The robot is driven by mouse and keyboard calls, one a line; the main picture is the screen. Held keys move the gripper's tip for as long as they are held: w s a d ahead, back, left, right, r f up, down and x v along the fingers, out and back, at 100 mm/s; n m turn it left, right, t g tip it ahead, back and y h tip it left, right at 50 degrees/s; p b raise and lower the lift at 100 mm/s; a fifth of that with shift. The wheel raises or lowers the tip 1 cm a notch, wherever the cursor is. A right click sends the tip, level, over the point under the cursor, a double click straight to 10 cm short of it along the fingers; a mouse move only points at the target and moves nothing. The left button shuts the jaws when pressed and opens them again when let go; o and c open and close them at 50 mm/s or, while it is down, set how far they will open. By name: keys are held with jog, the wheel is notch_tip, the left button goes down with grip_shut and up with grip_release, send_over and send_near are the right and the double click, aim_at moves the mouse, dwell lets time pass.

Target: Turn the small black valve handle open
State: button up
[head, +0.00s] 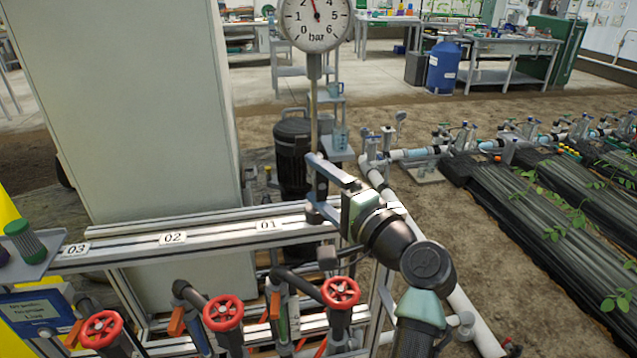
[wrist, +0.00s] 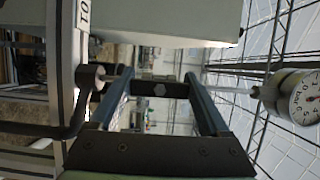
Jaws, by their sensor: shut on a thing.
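The small black valve handle (wrist: 160,89) sits between my fingertips in the wrist view, with a pale hex nut at its middle. It spans the gap and looks in line with the thin gauge stem. In the head view the handle (head: 321,186) is a small dark piece below the pressure gauge (head: 316,22), partly hidden by my fingers. My gripper (head: 317,184) reaches in from the right and is shut on the handle; in the wrist view its two fingers (wrist: 160,91) lie on either side of it. The gauge dial (wrist: 304,97) also shows at the right there.
A metal rail (head: 200,238) labelled 01, 02 and 03 runs just below and left of my gripper. Red handwheels (head: 340,291) and black pipes stand below it. A large grey cabinet (head: 125,100) stands behind on the left. Bare soil (head: 440,215) lies to the right.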

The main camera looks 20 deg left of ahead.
jog(key=shift+f, duration=0.1)
jog(key=o, duration=1.2)
jog(key=shift+d, duration=0.1)
jog(key=v, duration=1.3)
